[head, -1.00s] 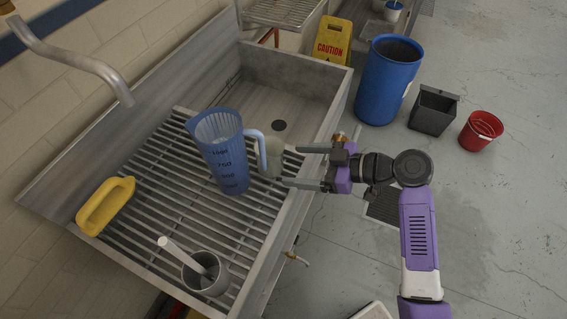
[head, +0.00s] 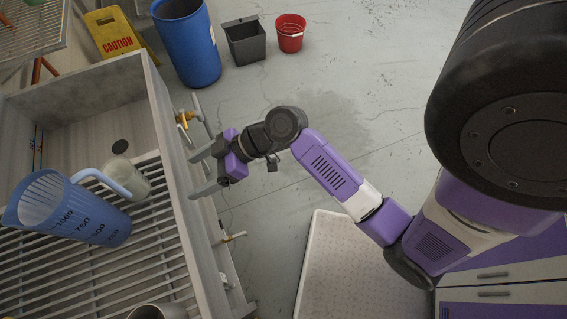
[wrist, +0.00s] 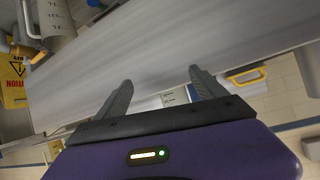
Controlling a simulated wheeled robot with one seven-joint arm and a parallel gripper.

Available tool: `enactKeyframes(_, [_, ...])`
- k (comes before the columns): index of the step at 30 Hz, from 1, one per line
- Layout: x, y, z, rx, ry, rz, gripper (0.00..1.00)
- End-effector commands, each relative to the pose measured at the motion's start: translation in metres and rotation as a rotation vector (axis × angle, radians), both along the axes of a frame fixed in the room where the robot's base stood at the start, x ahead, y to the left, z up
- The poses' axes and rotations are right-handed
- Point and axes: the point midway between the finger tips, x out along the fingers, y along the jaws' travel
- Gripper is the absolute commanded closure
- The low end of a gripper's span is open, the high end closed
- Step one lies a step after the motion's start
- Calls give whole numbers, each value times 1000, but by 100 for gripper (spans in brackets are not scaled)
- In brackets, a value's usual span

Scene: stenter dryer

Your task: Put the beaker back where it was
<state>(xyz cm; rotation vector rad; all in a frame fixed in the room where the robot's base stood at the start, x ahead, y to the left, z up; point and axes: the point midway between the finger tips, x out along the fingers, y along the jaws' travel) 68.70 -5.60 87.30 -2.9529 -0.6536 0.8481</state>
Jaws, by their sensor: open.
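A pale translucent beaker (head: 128,178) stands on the slatted rack of the metal sink (head: 178,240), partly hidden behind the handle of a blue measuring jug (head: 75,215). A pale vessel with graduation marks, which looks like the beaker, shows cut off at the top left of the wrist view (wrist: 55,18). My gripper (head: 192,175) is open and empty, at the sink's right rim, apart from the beaker and to its right. In the wrist view its two fingers (wrist: 160,80) are spread with nothing between them.
A grey metal cup (head: 158,311) is cut off at the bottom edge. Brass taps (head: 185,118) stick out from the sink's outer side. A yellow caution sign (head: 113,33), blue barrel (head: 186,42), dark bin (head: 244,41) and red bucket (head: 290,33) stand beyond.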

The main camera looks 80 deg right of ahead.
Motion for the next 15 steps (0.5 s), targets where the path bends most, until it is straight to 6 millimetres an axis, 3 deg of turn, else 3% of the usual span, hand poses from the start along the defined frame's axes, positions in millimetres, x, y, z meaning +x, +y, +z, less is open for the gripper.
enactKeyframes(3, [-34, 8, -29, -18, 69, -141, 19])
enactKeyframes(7, [-74, 10, -42, -57, 90, -287, 19])
enactKeyframes(11, [-114, 12, -35, -97, 58, -395, 19])
enactKeyframes(15, [-154, 17, -7, -124, -21, -460, 19])
